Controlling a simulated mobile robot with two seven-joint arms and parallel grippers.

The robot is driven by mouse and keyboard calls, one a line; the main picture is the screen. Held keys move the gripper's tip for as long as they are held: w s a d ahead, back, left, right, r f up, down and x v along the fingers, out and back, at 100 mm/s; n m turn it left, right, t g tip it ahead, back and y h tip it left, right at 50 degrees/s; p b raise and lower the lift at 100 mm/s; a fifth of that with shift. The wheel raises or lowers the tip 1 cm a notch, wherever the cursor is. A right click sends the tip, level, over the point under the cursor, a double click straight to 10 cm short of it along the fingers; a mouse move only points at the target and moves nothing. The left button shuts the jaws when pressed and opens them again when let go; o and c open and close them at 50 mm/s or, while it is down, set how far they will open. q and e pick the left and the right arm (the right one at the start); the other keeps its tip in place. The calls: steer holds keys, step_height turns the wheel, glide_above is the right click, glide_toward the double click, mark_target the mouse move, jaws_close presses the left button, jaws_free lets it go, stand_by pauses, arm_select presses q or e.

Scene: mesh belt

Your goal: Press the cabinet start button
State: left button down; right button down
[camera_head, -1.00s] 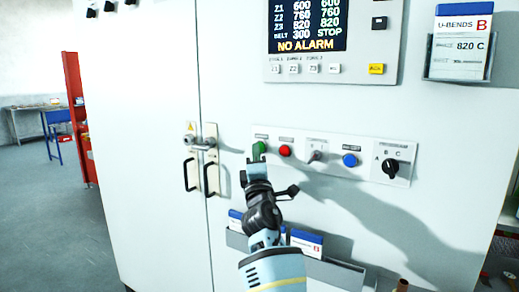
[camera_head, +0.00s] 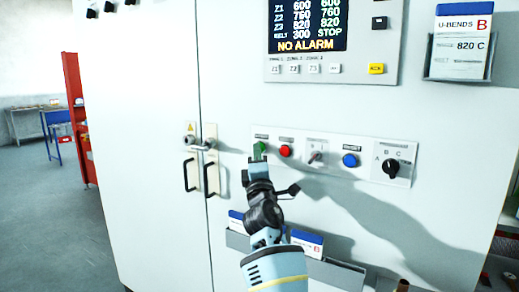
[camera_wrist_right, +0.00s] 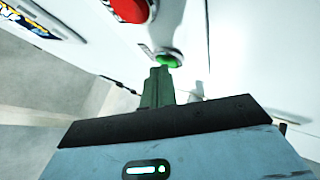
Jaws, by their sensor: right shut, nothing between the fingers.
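The green start button (camera_head: 260,148) is at the left end of the control row on the white cabinet (camera_head: 160,120). My right gripper (camera_head: 257,160) is shut and empty, its fingertips right at the lower edge of the button. In the right wrist view the green button (camera_wrist_right: 170,57) sits just beyond the tips of the shut fingers (camera_wrist_right: 158,72). Whether the tips touch it I cannot tell. The cabinet display reads BELT 300 STOP and NO ALARM. My left gripper is not in view.
A red button (camera_head: 285,151), a small switch (camera_head: 316,157), a blue button (camera_head: 350,160) and a black rotary selector (camera_head: 391,168) lie to the right. Door handles (camera_head: 200,175) stand out at left.

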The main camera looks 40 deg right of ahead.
stand_by(0.6)
steer(key=shift+s+a, duration=0.35)
steer(key=shift+a, duration=0.35)
steer(key=shift+s+a+p, duration=0.1)
steer(key=shift+s+a, duration=0.2)
steer(key=shift+a, duration=0.45)
steer(key=shift+s+a+p, duration=0.1)
steer(key=shift+s+a, duration=0.25)
steer(key=shift+a, duration=0.45)
steer(key=shift+s+a+p, duration=0.1)
steer(key=shift+s+a, duration=0.2)
steer(key=shift+a, duration=0.45)
